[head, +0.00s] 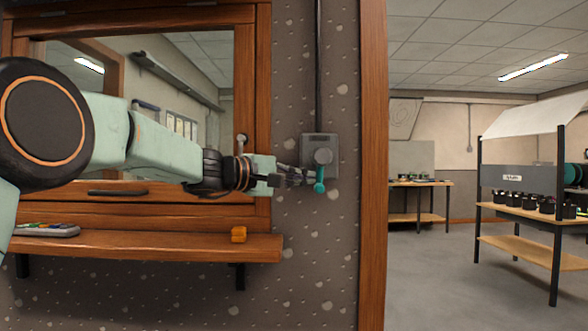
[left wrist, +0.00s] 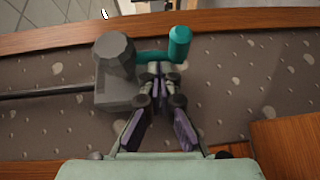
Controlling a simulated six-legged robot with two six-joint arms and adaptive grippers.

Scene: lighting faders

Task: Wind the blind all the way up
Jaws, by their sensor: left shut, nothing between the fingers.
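The blind's winder is a grey box (head: 312,148) on the speckled wall, with a round grey hub and a teal crank handle (head: 319,187) pointing down. In the left wrist view the grey box (left wrist: 115,90) and the teal handle (left wrist: 179,44) also show. My left gripper (head: 303,178) is shut and empty, its fingertips right beside the crank; in the left wrist view its tips (left wrist: 158,66) lie just by the teal arm. I cannot tell whether they touch it. My right gripper is not in view. The blind itself is not clearly seen.
A wooden post (head: 373,200) stands to the right. Beyond it are benches and open floor.

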